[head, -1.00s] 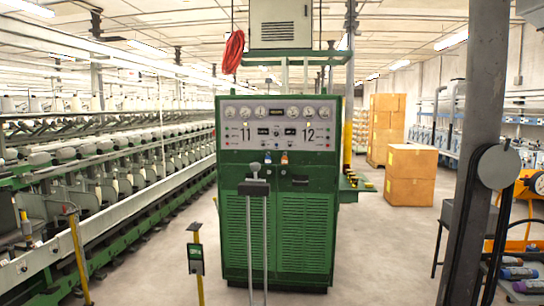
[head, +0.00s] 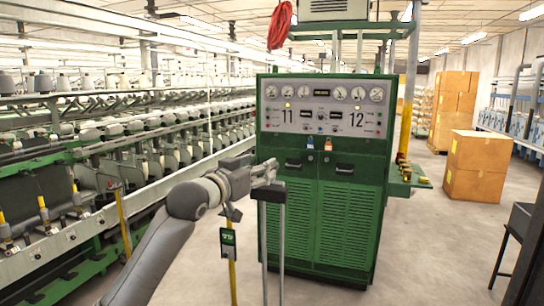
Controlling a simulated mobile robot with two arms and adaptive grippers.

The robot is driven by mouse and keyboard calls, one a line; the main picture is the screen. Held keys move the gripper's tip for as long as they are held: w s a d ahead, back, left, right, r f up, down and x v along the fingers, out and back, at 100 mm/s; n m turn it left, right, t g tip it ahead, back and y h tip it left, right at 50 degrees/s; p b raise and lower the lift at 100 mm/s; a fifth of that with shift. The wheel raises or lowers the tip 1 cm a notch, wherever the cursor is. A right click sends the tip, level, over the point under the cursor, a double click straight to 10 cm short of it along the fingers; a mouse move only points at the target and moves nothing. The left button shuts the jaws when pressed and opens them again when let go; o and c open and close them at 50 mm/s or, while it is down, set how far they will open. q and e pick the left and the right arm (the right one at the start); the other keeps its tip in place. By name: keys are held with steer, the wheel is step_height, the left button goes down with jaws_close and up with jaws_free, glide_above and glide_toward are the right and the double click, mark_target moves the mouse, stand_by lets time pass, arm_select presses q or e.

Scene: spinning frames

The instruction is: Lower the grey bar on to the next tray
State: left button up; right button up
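My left gripper (head: 268,172) comes in from the left on its grey arm, its fingertips at the top of a stand with two grey uprights (head: 282,240) and a dark top block (head: 270,193). The stand is in front of the green machine cabinet (head: 322,170). The fingers overlap the small handle above the block, and I cannot tell whether they are closed on it. No separate grey bar can be made out, and no tray is clearly seen. My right gripper is out of view.
Long spinning frames (head: 110,160) run along the left. A yellow post (head: 233,275) with a small green sign (head: 228,243) stands left of the stand. Cardboard boxes (head: 478,165) stand at the right, and a dark table (head: 520,220) is at the right edge. The floor between is clear.

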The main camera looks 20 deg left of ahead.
arm_select(q)
steer(key=p+x, duration=0.2)
steer(key=x, duration=0.4)
steer(key=shift+s+d, duration=0.1)
steer(key=shift+d, duration=0.05)
steer(key=shift+w+p, duration=0.3)
steer(key=shift+w+d, duration=0.1)
steer(key=shift+w, duration=0.25)
steer(key=shift+w+d+f, duration=0.1)
steer(key=shift+w+f, duration=0.05)
steer(key=shift+w, duration=0.05)
steer(key=c, duration=0.6)
jaws_close()
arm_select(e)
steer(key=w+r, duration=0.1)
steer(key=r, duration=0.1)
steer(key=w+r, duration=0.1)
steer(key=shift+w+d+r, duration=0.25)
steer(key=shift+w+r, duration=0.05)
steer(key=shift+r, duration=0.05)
